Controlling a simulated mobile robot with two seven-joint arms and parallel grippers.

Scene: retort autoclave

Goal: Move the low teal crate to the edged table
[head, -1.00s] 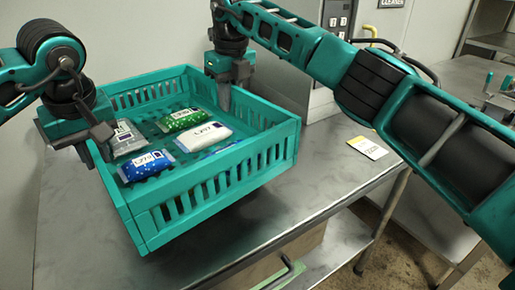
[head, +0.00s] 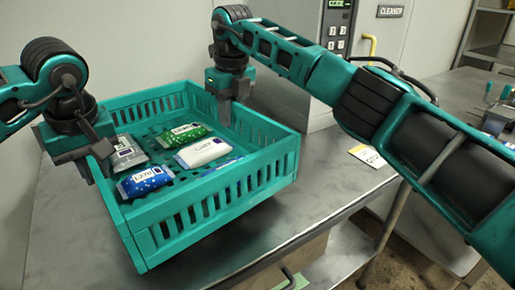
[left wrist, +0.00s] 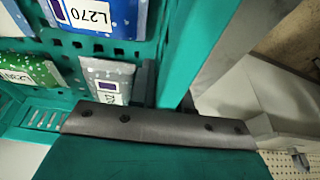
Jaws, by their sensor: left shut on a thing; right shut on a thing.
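The low teal crate (head: 215,205) has slotted walls and holds several labelled pouches, among them a blue one (head: 143,181), a white one (head: 203,152), a green one (head: 181,134) and a grey one (head: 126,150). My left gripper (head: 93,160) is shut on the crate's left wall. My right gripper (head: 226,112) is shut on its far right wall. The crate looks level, with a dark shadow under its right side; it appears held a little above the steel table (head: 320,165). In the left wrist view, the crate wall (left wrist: 195,45) and pouches are close. I cannot tell which surface is the edged table.
A yellow-and-white card (head: 367,155) lies on the steel table to the right of the crate. A grey cabinet with a keypad (head: 336,32) stands behind. Another metal surface with small tools (head: 497,105) is at the right. The steel table's right part is mostly clear.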

